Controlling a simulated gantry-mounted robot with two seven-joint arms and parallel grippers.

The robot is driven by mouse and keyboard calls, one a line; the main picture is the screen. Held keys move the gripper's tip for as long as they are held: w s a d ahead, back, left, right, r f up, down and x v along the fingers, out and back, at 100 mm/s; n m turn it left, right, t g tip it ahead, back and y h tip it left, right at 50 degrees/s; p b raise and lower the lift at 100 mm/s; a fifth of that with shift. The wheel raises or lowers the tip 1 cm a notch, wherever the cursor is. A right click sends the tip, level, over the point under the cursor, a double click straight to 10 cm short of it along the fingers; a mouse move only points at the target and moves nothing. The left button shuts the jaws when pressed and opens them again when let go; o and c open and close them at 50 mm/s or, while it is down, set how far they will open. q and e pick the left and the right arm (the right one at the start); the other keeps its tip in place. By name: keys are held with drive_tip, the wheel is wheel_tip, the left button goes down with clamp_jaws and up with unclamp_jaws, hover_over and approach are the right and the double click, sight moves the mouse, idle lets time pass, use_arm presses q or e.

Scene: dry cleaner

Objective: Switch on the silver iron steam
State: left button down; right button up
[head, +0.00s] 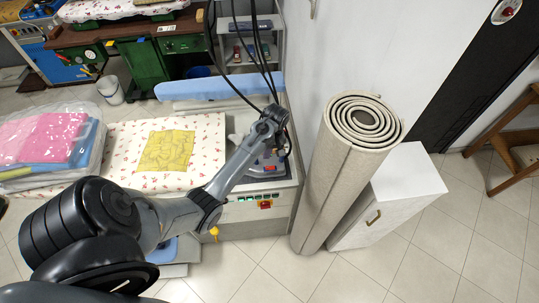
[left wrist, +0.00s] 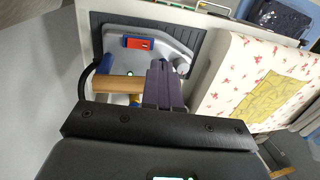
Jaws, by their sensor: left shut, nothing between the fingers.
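The silver iron (left wrist: 178,38) shows in the left wrist view, with a wooden handle (left wrist: 118,84) and a red switch in a blue frame (left wrist: 138,42) on its top. A round knob (left wrist: 182,66) sits to the right. In the head view the iron is mostly hidden behind my left arm and hand; a bit of red and blue (head: 270,168) shows under it. My left gripper (left wrist: 163,66) is shut and empty, its fingertips over the iron, beside the handle and a short way below the switch in the picture. Whether they touch the iron I cannot tell. My right gripper is not in view.
The ironing table (head: 210,128) has a flowered cover with a yellow cloth (head: 167,151) on it. Its front panel has buttons and a red-yellow switch (head: 265,204). A rolled carpet (head: 338,180) stands close on the right, before a white cabinet (head: 405,190). Black hoses hang above.

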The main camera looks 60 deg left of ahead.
use_arm(q)
wheel_tip(320, 180, up, 4)
drive_tip(key=p, duration=0.1)
hover_over(268, 168)
drive_tip(key=w, duration=0.2)
drive_tip(key=shift+s+d+r+t, duration=0.15)
drive_tip(key=shift+d+r+t, duration=0.1)
drive_tip(key=shift+t, duration=0.15)
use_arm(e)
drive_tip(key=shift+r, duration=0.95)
use_arm(q)
drive_tip(key=shift+f, duration=0.1)
drive_tip(key=f, duration=0.4)
drive_tip(key=s+f, duration=0.1)
drive_tip(key=f, duration=0.9)
drive_tip(key=shift+s+a, duration=0.3)
drive_tip(key=shift+a, duration=0.05)
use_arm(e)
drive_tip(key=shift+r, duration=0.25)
use_arm(q)
drive_tip(key=shift+d, duration=0.1)
